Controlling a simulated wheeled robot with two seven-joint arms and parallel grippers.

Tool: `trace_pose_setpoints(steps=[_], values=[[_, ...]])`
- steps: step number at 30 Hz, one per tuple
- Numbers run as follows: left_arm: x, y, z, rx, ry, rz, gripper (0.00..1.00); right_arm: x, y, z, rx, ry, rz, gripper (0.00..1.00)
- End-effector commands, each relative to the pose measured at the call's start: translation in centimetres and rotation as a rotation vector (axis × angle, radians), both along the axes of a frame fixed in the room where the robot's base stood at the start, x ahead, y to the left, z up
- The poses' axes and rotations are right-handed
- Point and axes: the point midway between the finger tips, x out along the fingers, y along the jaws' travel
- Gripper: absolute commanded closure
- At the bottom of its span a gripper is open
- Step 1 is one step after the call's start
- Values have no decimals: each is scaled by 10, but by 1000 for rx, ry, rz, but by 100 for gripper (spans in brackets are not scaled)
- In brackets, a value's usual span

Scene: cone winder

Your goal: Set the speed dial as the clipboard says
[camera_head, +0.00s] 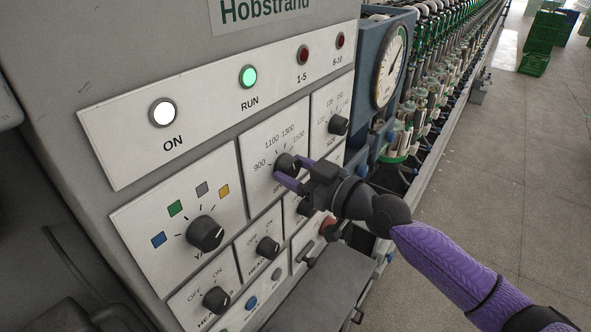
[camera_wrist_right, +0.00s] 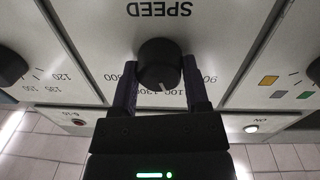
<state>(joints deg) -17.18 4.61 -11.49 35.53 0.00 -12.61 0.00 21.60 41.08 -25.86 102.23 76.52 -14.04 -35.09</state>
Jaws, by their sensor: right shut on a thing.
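The speed dial (camera_head: 288,163) is a black round knob on a white plate marked 900, 1100, 1300 and 1500. My right gripper (camera_head: 283,172) is shut on it, with a purple finger on each side. In the right wrist view, upside down, the knob (camera_wrist_right: 160,62) sits between the fingers (camera_wrist_right: 160,82) below the word SPEED. Its white pointer line lies around the gap between 1100 and 1300; the gripper partly covers these numbers. The clipboard and my left gripper are not in view.
The ON lamp (camera_head: 162,112) is white and the RUN lamp (camera_head: 248,77) green.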

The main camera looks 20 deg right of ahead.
Motion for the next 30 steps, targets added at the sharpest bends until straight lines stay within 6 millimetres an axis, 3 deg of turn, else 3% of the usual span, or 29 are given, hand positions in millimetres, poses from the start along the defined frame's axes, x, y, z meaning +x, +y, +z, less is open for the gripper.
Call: trace_pose_setpoints(steps=[30], values=[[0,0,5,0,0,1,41,0,0,1,498,387,-1,100]])
